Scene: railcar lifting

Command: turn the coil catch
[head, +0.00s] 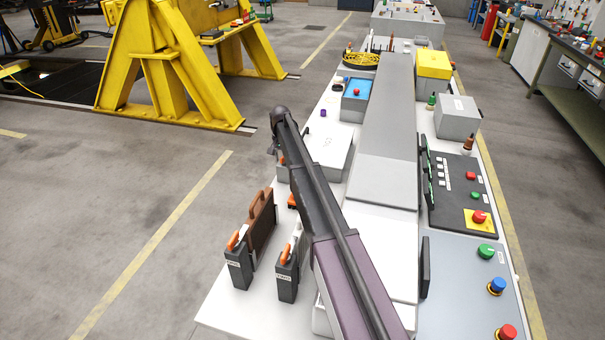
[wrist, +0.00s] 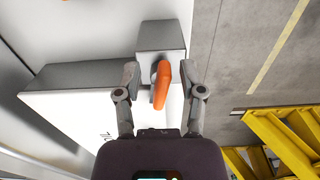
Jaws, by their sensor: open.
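An orange lever (wrist: 161,84), which looks like the coil catch, stands on a small grey block (wrist: 160,36) beside a pale box (wrist: 75,105) in the wrist view. My gripper (wrist: 162,75) is open, with one finger on each side of the lever. Gaps show between the lever and both fingers. In the head view my gripper (head: 274,140) is at the far end of my arm, by the white box (head: 325,152) on the bench's left side. A bit of orange (head: 282,158) shows there; my arm hides most of this spot.
Two dark boxes with orange handles, a left one (head: 238,270) and a right one (head: 286,282), stand at the bench's near left, with a brown case (head: 262,220) behind. A black button panel (head: 460,195) lies right. Yellow stands (head: 165,60) are on the floor; the left aisle is clear.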

